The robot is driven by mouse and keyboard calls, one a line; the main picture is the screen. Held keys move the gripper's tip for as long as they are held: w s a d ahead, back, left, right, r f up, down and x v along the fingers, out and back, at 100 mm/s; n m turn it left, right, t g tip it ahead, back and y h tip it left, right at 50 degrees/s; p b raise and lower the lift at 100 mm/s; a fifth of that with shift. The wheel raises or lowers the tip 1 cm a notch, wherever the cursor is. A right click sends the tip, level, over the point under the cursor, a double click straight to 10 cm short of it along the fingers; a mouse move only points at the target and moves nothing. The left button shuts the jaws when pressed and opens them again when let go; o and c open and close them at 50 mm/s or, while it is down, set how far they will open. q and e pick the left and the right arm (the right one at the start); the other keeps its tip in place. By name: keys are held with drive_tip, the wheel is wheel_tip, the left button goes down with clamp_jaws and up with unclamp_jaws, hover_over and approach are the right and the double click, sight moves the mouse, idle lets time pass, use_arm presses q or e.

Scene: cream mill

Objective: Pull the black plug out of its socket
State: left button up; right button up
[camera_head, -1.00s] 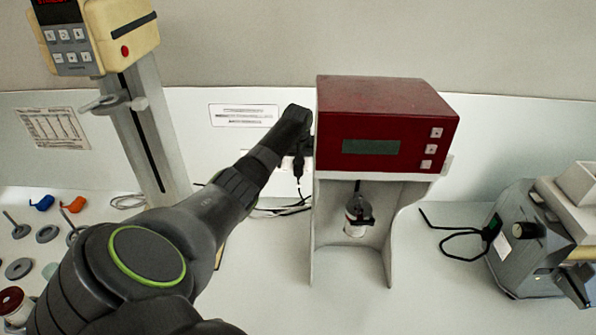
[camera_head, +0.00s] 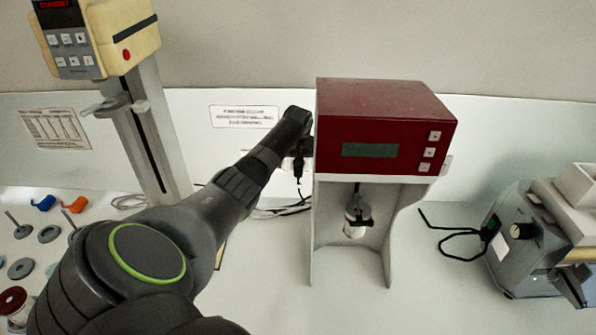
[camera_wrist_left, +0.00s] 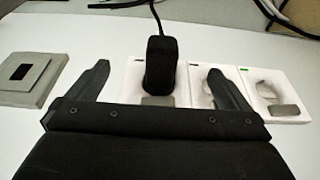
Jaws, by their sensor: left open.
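The black plug (camera_wrist_left: 160,66) stands in a white socket strip (camera_wrist_left: 126,78) in the left wrist view, with its cord leading up from its far end. My left gripper (camera_wrist_left: 158,71) is open, with one finger on each side of the plug and a visible gap on both sides. In the head view my left gripper (camera_head: 301,148) is at the back wall beside the red-topped machine. The plug (camera_head: 298,167) shows there as a small dark shape with a cord hanging below it. My right gripper is not in view.
The red-topped machine (camera_head: 385,128) stands close to the right of my left gripper. A cream instrument on a column (camera_head: 150,130) stands at the left. Loose cables (camera_head: 280,211) lie below the gripper. Other socket places (camera_wrist_left: 215,85) and a grey plate (camera_wrist_left: 28,75) flank the plug.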

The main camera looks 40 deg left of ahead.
use_arm(q)
clamp_jaws()
idle(0.8)
drive_tip(key=shift+s+d+f, duration=0.1)
